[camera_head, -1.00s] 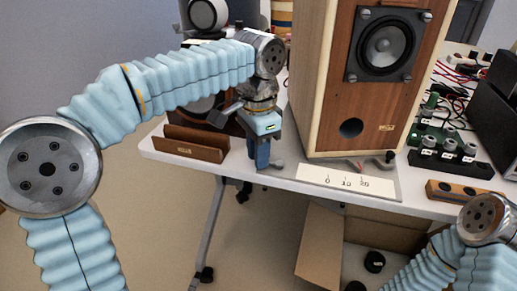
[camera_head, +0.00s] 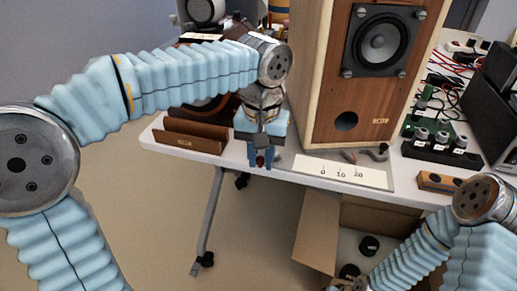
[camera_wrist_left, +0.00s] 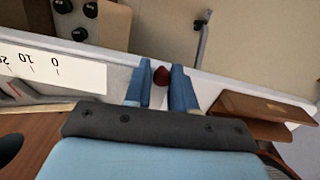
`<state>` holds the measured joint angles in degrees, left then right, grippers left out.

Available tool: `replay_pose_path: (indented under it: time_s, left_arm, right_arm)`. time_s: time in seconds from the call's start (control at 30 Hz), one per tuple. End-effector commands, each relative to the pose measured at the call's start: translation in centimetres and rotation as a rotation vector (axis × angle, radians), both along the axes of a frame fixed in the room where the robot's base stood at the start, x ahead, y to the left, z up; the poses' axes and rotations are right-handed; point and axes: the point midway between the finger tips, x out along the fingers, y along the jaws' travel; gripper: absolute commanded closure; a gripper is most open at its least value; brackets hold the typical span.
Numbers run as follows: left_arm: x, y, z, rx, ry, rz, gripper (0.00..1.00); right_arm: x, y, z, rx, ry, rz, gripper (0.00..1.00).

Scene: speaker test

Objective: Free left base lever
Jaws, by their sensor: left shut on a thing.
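The wooden speaker (camera_head: 375,90) stands upright on a thin base at the table's front. My left gripper (camera_head: 261,158) is at the table's front edge, left of the speaker. In the left wrist view its blue fingers (camera_wrist_left: 161,88) point at the edge, with a dark red knob (camera_wrist_left: 161,76) between them. I take the knob as the left base lever's end; the rest of the lever is hidden. The gripper is shut on it. A small dark lever (camera_head: 380,152) lies right of the speaker's front.
A scale card (camera_head: 343,172) lies before the speaker. A brown open holder (camera_head: 190,136) stands left of my left gripper. An open cardboard box (camera_head: 317,232) is below the table edge.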

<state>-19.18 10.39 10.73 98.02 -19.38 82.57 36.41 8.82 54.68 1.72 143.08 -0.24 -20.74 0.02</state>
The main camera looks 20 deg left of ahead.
Motion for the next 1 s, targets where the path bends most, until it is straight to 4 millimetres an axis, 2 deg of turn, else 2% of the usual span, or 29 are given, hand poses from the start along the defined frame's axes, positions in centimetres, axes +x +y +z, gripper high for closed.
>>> replay_pose_path:
  time_s: [0.4,0.97,1.0]
  left_arm:
    - [-0.26,-0.63,0.15,0.000,-0.005,0.200,1.00]
    - [-0.29,-0.74,0.10,0.001,-0.005,0.229,1.00]
    - [-0.29,-0.73,0.10,0.001,-0.005,0.229,0.72]
  right_arm:
    - [0.00,0.03,0.61,0.001,0.000,0.001,0.57]
    - [-0.01,0.02,0.65,0.001,0.000,0.001,0.57]
    - [-0.01,0.02,0.65,0.001,0.000,0.001,0.57]
